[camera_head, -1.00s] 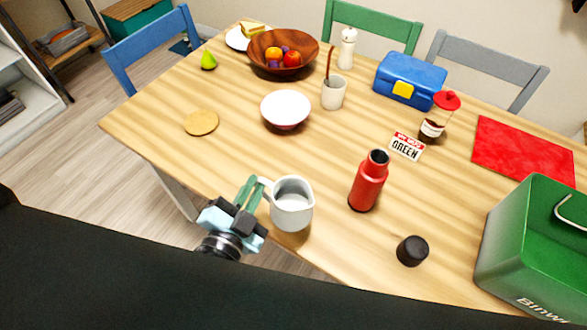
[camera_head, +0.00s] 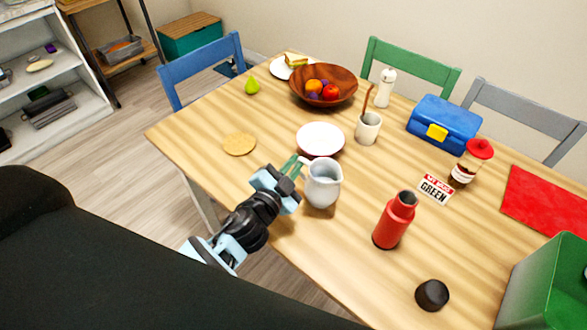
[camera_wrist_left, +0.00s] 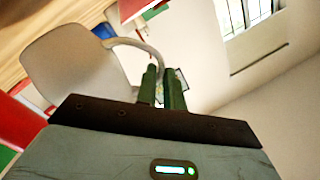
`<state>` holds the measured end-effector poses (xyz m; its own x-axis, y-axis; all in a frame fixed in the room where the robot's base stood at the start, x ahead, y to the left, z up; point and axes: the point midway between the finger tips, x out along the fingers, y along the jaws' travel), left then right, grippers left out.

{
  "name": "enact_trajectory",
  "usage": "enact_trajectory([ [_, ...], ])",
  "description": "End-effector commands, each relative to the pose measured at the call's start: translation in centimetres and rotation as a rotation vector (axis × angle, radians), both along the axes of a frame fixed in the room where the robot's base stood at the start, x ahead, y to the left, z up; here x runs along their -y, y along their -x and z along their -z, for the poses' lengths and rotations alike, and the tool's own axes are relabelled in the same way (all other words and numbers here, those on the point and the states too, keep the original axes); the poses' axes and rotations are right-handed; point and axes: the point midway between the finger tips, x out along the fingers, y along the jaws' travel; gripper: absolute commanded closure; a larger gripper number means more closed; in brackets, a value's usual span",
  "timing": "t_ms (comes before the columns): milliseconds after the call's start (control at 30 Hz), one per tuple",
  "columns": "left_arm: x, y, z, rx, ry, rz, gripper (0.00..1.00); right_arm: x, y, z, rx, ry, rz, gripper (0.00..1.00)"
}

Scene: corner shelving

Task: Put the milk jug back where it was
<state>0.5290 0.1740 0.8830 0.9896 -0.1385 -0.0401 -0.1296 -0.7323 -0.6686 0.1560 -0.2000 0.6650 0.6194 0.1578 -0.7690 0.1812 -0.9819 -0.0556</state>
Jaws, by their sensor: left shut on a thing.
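The milk jug (camera_head: 323,183) is a white pitcher with a handle on its left side, upright over the near part of the wooden table in the head view. My left gripper (camera_head: 294,168) reaches it from the left and is shut on the jug's handle. In the left wrist view the green fingers (camera_wrist_left: 163,88) are closed at the curved handle, and the jug's pale body (camera_wrist_left: 75,68) fills the upper left. I cannot tell whether the jug's base touches the table. My right gripper is not in view.
A white bowl (camera_head: 320,139) stands just behind the jug. A round cork mat (camera_head: 239,144) lies bare to the left. A red bottle (camera_head: 393,220) stands to the right, with a black lid (camera_head: 432,295) nearer. A cup (camera_head: 368,127) is farther back.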

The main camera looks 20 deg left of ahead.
Motion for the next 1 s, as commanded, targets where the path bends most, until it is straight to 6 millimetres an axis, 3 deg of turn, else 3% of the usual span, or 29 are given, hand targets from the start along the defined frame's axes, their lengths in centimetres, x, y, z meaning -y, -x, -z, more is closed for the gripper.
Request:
enact_trajectory([
  [200,-0.4,-2.0,0.1,0.003,0.001,0.001,1.00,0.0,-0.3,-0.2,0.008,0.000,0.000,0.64],
  [367,-0.4,-2.1,0.2,0.001,0.001,0.001,1.00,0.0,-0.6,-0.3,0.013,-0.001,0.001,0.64],
  [633,-0.4,-1.9,3.6,-0.005,0.003,-0.001,1.00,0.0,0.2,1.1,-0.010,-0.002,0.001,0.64],
  [1000,-0.4,-2.0,3.7,0.003,0.001,0.001,1.00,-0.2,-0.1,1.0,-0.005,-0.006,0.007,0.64],
])
